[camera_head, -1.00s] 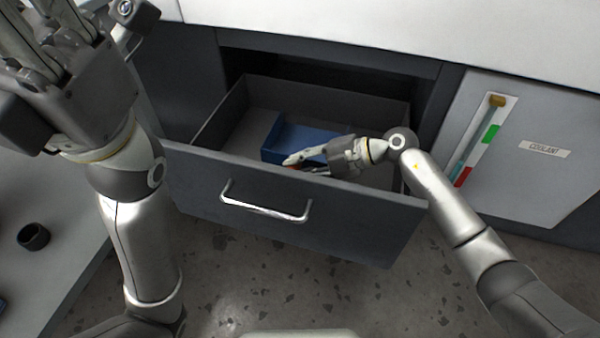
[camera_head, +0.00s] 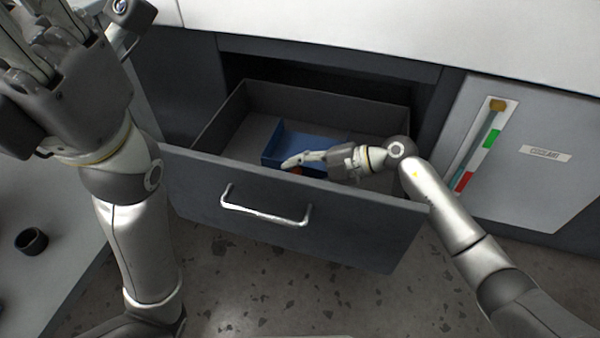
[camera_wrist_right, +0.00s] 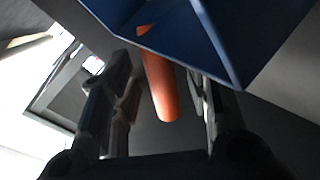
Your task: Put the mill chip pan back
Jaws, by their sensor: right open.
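A blue pan (camera_head: 290,136) lies inside a pulled-out dark drawer (camera_head: 290,208) with a silver handle. An orange grip (camera_head: 296,170) shows at its near side, mostly behind my right gripper (camera_head: 290,163). My right gripper reaches over the drawer front into the drawer. In the right wrist view the orange grip (camera_wrist_right: 160,88) sticks out from the blue pan (camera_wrist_right: 190,38) between the two open fingers, with gaps on both sides. My left gripper (camera_head: 45,50) is raised at the upper left, away from the drawer; its fingertips are partly cut off.
The drawer sits under a white machine body (camera_head: 400,35). A grey coolant panel (camera_head: 535,150) with a level gauge is at the right. A grey surface (camera_head: 50,220) at the left holds a small black ring-like part (camera_head: 31,240). Speckled floor lies below.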

